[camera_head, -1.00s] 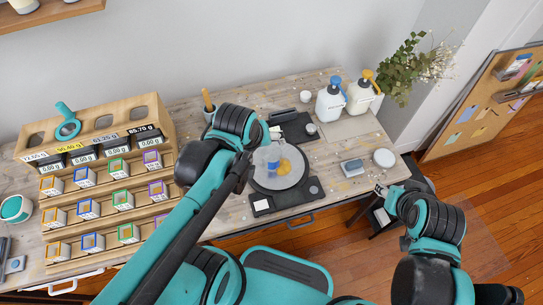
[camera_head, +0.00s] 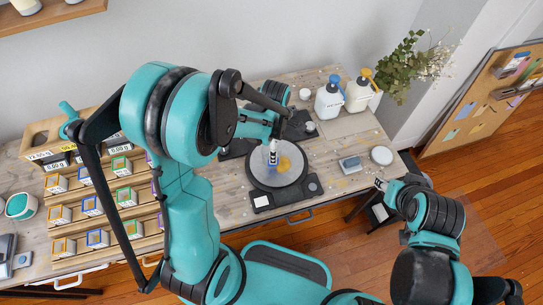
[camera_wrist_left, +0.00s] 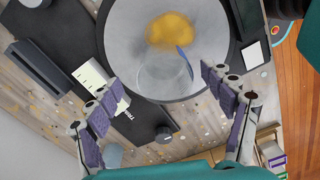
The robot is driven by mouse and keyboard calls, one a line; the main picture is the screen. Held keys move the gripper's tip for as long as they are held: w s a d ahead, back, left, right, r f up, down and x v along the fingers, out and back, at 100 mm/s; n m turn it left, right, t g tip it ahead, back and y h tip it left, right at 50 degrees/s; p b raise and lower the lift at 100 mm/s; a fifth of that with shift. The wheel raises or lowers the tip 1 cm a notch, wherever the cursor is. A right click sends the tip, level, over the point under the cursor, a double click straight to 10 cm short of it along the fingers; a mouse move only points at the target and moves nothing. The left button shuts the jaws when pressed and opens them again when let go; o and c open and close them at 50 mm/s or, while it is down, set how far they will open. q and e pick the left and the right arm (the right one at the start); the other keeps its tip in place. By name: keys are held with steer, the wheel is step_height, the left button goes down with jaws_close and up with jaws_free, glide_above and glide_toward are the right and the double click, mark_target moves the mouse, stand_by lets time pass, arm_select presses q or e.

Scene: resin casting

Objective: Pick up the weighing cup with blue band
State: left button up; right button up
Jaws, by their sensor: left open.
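The clear weighing cup with a blue band (camera_wrist_left: 158,72) stands on the round grey plate (camera_wrist_left: 125,50) of a scale. In the left wrist view its clear wall is faint, with a blue strip at its right side. A yellow-orange patch or cup (camera_wrist_left: 172,32) is beside it; it also shows in the head view (camera_head: 285,164). My left gripper (camera_wrist_left: 165,108) is open and empty, its two padded fingers spread just short of the clear cup. In the head view the left gripper (camera_head: 273,152) is over the plate and partly hides the cup. My right gripper (camera_head: 381,185) is off the table's right front edge.
Two pump bottles, blue-topped (camera_head: 329,100) and yellow-topped (camera_head: 361,92), stand behind right. A small grey box (camera_head: 350,164) and a white round lid (camera_head: 381,156) lie right of the scale. A wooden rack (camera_head: 65,215) with several small boxes is at left.

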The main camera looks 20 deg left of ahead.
arm_select(q)
steer(key=f+b, duration=0.1)
steer(key=f, duration=0.1)
steer(key=f+b, duration=0.1)
steer(key=f, duration=0.2)
steer(key=shift+s+a, duration=0.1)
steer(key=shift+s, duration=0.1)
steer(key=shift+r, duration=0.1)
steer(key=shift+c, duration=0.3)
steer(key=c, duration=1.1)
